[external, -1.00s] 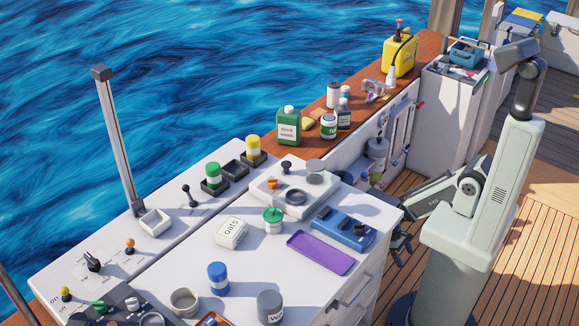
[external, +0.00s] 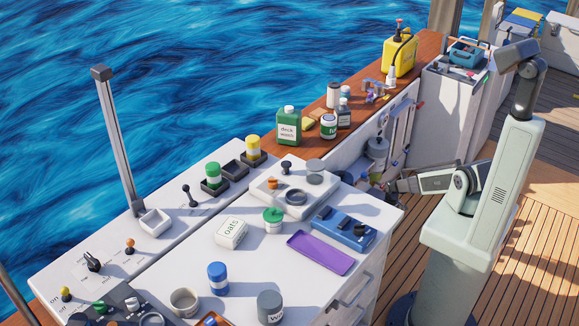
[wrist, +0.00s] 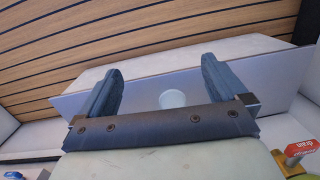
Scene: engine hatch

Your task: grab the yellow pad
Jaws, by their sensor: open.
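The yellow pad (external: 308,124) appears as a small flat yellow piece on the brown wooden ledge, just right of the green deck wash bottle (external: 288,127). It is partly hidden behind nearby containers and I do not see it in the wrist view. My gripper (external: 382,187) is low beside the white cabinet's open side, to the right of and below the pad, well apart from it. In the wrist view my gripper (wrist: 163,66) has its two dark fingers spread wide with nothing between them.
A white-labelled jar (external: 328,126) and a dark bottle (external: 344,115) stand close right of the pad. A yellow jug (external: 399,56) is farther along the ledge. The white counter (external: 190,262) carries a purple tray (external: 320,252) and a blue box (external: 343,229).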

